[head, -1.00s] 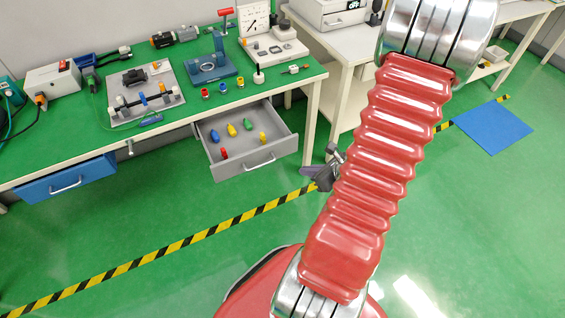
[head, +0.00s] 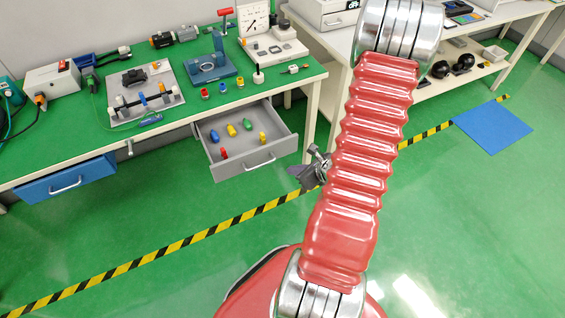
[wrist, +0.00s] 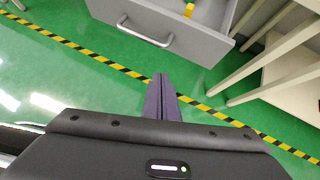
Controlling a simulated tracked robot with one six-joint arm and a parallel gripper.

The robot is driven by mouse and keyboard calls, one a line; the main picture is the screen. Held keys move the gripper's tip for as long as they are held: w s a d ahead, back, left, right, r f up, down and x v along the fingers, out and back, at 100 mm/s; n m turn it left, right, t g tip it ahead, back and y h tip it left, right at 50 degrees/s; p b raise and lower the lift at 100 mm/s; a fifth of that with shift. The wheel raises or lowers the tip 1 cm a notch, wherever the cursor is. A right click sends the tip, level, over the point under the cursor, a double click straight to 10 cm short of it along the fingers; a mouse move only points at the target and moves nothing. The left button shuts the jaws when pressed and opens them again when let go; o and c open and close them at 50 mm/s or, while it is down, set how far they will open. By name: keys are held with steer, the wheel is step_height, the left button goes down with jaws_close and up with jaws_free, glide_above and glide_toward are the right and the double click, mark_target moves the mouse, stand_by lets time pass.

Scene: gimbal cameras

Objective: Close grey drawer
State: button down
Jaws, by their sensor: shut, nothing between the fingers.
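The grey drawer (head: 228,171) is pulled out from under the green-topped workbench. Several small red, yellow, blue and green pieces lie in it. Its handle (head: 260,161) is a bar on the front panel. My gripper (head: 297,172) is just to the right of the drawer front, partly hidden behind my red arm. In the wrist view the drawer front (wrist: 190,42) is at the top, with its handle (wrist: 145,32) at upper left. My gripper's fingers (wrist: 160,80) are together and empty, pointing towards the front panel and apart from it in the picture.
A closed blue drawer (head: 66,180) is at the bench's left. Bench legs (head: 311,115) stand right of the grey drawer. Tools and fixtures cover the benchtop (head: 60,140). The green floor in front is open, crossed by yellow-black tape (head: 190,241).

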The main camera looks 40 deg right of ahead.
steer(key=w+f, duration=0.1)
steer(key=w, duration=0.5)
steer(key=shift+a+f, duration=0.15)
steer(key=shift+f, duration=0.2)
steer(key=shift+w, duration=0.1)
